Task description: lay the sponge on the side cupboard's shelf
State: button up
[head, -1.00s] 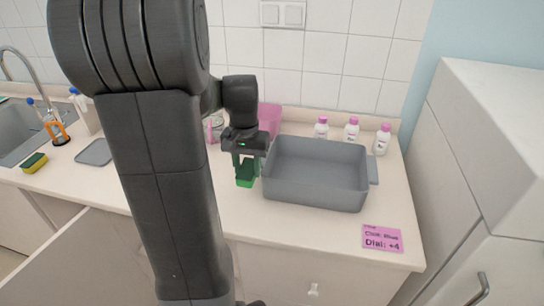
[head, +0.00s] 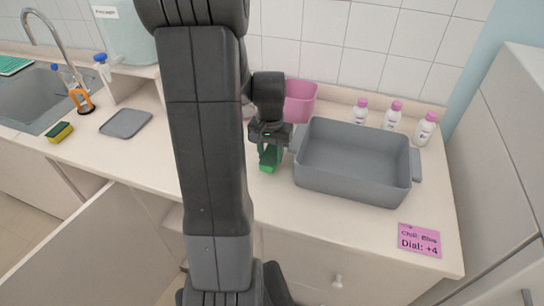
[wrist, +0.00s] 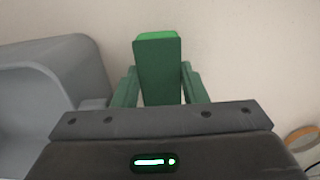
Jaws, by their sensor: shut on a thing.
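My gripper (head: 270,148) is shut on a green sponge-like block (head: 268,161), held just left of the grey tray and over the counter. In the wrist view the block (wrist: 158,70) shows a dark green face and a brighter green top, between green fingers. A yellow and dark green sponge (head: 60,132) lies on the counter by the sink. A white cupboard (head: 510,130) stands at the right, its front closed as far as I see. Under the counter at the lower left a door (head: 80,250) stands open; a shelf there is mostly hidden by my arm.
A pink note (head: 420,240) lies at the front right. A grey mat (head: 126,123) and the sink (head: 35,106) are at the left.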

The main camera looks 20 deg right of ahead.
jog(key=shift+f, duration=1.05)
jog(key=shift+f, duration=0.15)
jog(key=o, duration=0.5)
jog(key=shift+o, duration=0.9)
